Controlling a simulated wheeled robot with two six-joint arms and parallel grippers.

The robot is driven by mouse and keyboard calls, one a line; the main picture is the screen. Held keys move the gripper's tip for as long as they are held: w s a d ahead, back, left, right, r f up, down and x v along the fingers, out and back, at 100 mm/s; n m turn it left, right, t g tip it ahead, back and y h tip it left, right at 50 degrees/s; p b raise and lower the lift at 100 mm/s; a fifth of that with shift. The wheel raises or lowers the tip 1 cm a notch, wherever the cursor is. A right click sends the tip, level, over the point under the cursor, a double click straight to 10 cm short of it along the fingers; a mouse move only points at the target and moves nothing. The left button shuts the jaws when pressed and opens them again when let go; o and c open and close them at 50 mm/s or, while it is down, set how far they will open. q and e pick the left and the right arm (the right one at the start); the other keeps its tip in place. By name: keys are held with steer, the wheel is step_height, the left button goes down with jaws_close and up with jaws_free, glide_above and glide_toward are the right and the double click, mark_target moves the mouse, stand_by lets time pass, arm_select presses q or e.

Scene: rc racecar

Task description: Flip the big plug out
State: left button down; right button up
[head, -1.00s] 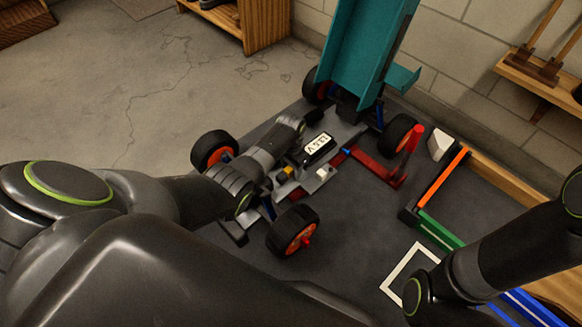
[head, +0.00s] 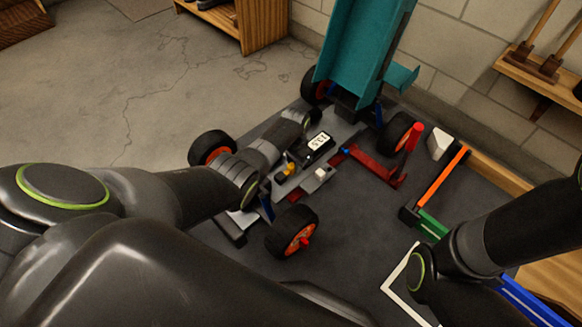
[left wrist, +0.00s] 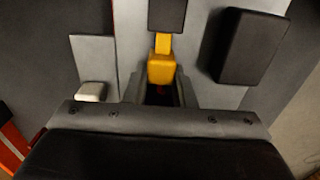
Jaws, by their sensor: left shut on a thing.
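A race car (head: 235,222) stands on the dark mat with its teal body shell (head: 362,50) raised. The yellow plug (head: 288,170) is in its middle, beside the black battery (head: 318,145) with a white label. My left gripper (head: 282,160) reaches over the chassis from the left. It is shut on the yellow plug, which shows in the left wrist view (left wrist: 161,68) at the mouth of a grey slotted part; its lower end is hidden. My right arm is at the lower right; its gripper tips are not visible.
Black wheels with orange hubs (head: 292,232) stand around the chassis. A red bracket (head: 372,165) lies to its right. Orange, green and blue bars (head: 443,178) and a white square outline (head: 398,268) are farther right. A block wall stands behind.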

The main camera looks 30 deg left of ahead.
arm_select(q)
steer(key=shift+w, duration=0.2)
steer(key=c, duration=1.2)
jaws_free()
steer(key=shift+d, duration=0.1)
